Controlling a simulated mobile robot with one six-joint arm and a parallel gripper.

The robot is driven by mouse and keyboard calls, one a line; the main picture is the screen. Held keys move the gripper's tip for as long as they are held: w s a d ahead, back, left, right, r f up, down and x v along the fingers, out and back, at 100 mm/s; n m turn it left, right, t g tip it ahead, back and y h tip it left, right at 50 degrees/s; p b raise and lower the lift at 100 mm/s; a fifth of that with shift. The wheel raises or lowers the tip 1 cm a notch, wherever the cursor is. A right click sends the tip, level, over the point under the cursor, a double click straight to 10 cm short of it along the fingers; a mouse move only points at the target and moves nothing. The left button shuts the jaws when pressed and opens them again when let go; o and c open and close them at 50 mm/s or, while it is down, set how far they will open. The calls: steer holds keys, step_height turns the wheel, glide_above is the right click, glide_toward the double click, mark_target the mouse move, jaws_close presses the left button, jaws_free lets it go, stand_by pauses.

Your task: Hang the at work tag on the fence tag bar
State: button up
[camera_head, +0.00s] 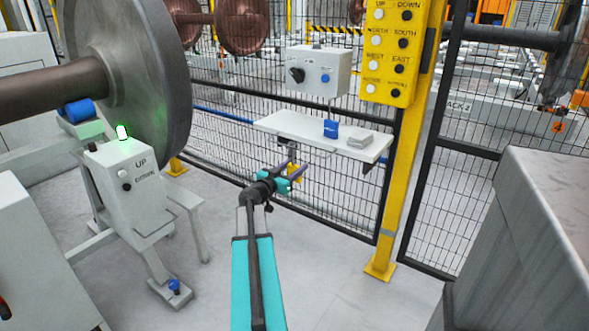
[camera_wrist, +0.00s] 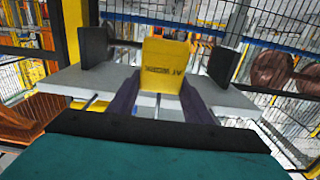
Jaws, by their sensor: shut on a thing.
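The yellow at work tag (camera_wrist: 165,62) is held between the two dark fingers of my gripper (camera_wrist: 160,100) in the wrist view. Its lettering reads upside down there. In the head view the tag (camera_head: 296,171) shows as a small yellow patch at my gripper (camera_head: 284,174), just below and in front of the fence shelf. A thin dark bar (camera_head: 307,147) runs under the shelf's front edge and may be the tag bar. I cannot tell whether the tag touches it.
The white shelf (camera_head: 270,123) on the mesh fence carries a blue item (camera_head: 331,129) and a grey block (camera_head: 359,139). A grey switch box (camera_head: 318,72) hangs above. A yellow post (camera_head: 398,180) stands right. The wheelset (camera_head: 140,70) and UP box (camera_head: 130,190) stand left.

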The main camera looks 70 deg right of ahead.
steer(key=o, duration=1.2)
steer(key=shift+c, duration=0.2)
steer(key=shift+a, duration=0.1)
steer(key=v, duration=1.3)
steer(key=shift+a, duration=0.3)
steer(key=shift+w, duration=0.1)
